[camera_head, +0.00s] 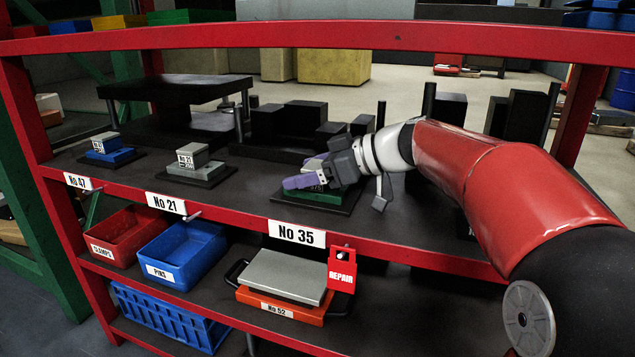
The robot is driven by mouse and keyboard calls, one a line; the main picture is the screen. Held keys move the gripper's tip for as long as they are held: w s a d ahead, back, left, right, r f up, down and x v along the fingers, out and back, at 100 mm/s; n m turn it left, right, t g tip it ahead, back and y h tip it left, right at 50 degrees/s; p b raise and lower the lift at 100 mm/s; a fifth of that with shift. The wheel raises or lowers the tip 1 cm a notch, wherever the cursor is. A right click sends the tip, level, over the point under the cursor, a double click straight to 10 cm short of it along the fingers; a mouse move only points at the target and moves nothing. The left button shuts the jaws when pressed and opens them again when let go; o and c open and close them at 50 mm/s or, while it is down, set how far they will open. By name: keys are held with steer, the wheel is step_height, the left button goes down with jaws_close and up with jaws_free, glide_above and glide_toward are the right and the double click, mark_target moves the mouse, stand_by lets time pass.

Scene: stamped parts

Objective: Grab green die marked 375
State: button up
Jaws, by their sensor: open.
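The green die (312,197) sits on a dark base plate (340,208) on the red rack's middle shelf, behind the label "No 35". A light block on top of it is partly hidden by my gripper. Part of a marking shows on the die, too small and covered to read in full. My gripper (298,183), with purple fingers, is at the green die, reaching in from the right. It is open. I cannot tell whether the fingers touch the die or its top block.
A grey die (194,161) stands behind "No 21" and a blue die (108,150) behind "No 47". Dark tooling blocks (305,115) stand behind the green die. The rack's red top beam (300,36) crosses above.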

steer(key=shift+c, duration=0.4)
jaws_close()
steer(key=shift+r, duration=0.15)
